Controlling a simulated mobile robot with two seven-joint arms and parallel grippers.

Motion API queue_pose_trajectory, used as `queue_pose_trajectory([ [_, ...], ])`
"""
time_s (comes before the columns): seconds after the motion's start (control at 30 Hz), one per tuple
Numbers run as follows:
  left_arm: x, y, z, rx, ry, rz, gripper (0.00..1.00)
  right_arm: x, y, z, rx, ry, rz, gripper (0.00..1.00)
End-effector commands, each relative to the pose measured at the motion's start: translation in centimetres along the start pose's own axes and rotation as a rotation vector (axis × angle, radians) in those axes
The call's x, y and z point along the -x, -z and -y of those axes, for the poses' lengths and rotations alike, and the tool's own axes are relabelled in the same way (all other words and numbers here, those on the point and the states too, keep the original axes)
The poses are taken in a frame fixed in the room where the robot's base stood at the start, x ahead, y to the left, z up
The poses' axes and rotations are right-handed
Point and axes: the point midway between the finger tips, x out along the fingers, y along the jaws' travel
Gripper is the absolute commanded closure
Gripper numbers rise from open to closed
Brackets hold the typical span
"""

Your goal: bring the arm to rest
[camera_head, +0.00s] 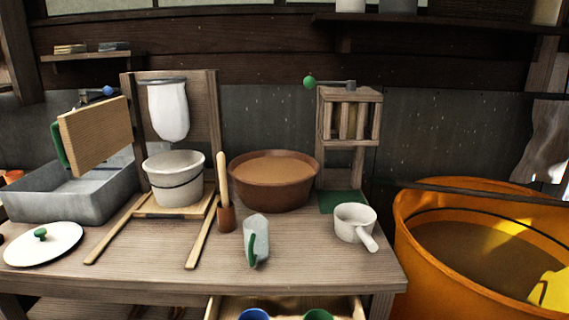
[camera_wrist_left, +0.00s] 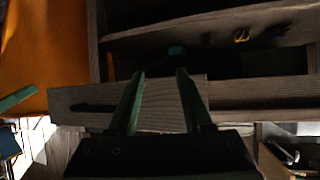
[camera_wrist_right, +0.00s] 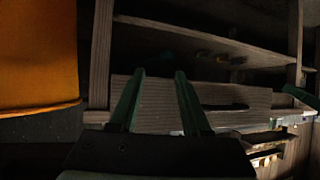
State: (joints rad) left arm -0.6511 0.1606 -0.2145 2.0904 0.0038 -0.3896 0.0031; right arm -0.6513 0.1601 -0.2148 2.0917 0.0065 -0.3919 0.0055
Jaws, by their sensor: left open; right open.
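My left gripper (camera_wrist_left: 158,88) shows in the left wrist view with its two green fingers apart and nothing between them. Behind the fingers is a wooden board, like a drawer front (camera_wrist_left: 240,95). My right gripper (camera_wrist_right: 159,88) shows in the right wrist view, also with its fingers apart and empty. A similar wooden board (camera_wrist_right: 230,97) lies behind its fingers. I cannot tell how far either gripper is from the wood. Neither arm nor gripper shows in the head view.
The wooden table (camera_head: 320,270) carries a white bucket (camera_head: 176,180), a brown bowl (camera_head: 272,190), a white ladle (camera_head: 354,222), a grey basin (camera_head: 75,195) and a round lid (camera_head: 65,248). An open drawer (camera_head: 287,303) juts out at its front. A large orange tub (camera_head: 408,245) stands at the right.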

Motion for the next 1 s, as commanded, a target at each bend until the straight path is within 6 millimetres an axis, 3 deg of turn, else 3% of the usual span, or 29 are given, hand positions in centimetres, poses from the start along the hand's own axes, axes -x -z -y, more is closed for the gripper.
queue_pose_trajectory([
  [0.03, 1.5, 1.6, 0.0, 0.008, 0.002, 0.022, 0.50, 1.5, 1.6, 0.0, -0.007, -0.003, 0.022, 0.53],
  [0.43, 6.7, 3.4, 0.2, 0.060, 0.021, 0.172, 0.50, 6.7, 3.4, -0.2, -0.056, -0.022, 0.171, 0.53],
  [1.0, 7.3, 2.9, 0.2, 0.071, 0.024, 0.202, 0.50, 7.3, 2.9, -0.3, -0.065, -0.026, 0.201, 0.53],
])
